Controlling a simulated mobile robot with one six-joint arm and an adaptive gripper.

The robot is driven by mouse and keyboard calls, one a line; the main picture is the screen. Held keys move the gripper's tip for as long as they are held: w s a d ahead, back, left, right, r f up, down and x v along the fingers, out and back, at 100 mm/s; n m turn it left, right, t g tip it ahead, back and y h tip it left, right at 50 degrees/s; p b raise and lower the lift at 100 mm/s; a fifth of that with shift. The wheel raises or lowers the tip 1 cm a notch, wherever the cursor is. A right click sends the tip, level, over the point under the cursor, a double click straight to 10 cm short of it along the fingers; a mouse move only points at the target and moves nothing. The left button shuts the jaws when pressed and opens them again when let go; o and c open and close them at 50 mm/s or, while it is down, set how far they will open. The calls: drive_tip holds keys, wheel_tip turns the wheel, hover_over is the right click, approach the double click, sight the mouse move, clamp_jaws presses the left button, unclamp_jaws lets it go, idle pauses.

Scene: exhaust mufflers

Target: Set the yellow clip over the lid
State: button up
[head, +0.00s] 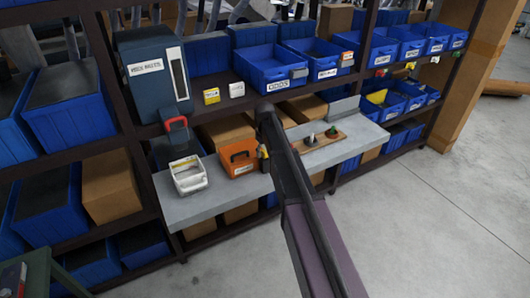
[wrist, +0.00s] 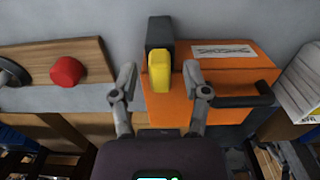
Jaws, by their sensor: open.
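The yellow clip (wrist: 160,72) shows in the wrist view at the side of the orange box (wrist: 225,85), with a dark block (wrist: 160,33) directly behind it. My gripper (wrist: 160,78) is open, with one finger on each side of the clip and a gap on both sides. In the head view the clip (head: 265,161) is a small yellow patch at the right edge of the orange box (head: 237,160), partly hidden by my arm. The box has a black handle and a white label on top. Whether the clip grips the lid, I cannot tell.
A wooden board (head: 322,142) with knobs lies on the grey shelf to the right of the box. A white container (head: 188,176) stands to the left.

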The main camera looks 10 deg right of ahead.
sight(265, 151)
drive_tip(key=m, duration=0.4)
drive_tip(key=shift+m, duration=0.3)
drive_tip(key=m, duration=1.3)
wheel_tip(265, 151, up, 14)
drive_tip(key=p, duration=1.4)
drive_tip(key=s+f+n+b, duration=0.4)
drive_tip(key=s, duration=0.6)
drive_tip(key=s+f+n+b, duration=0.5)
drive_tip(key=s, duration=0.5)
drive_tip(key=s+f+n+b, duration=0.5)
drive_tip(key=s, duration=0.5)
drive_tip(key=shift+d, duration=0.15)
drive_tip(key=shift+s, duration=0.15)
idle(0.7)
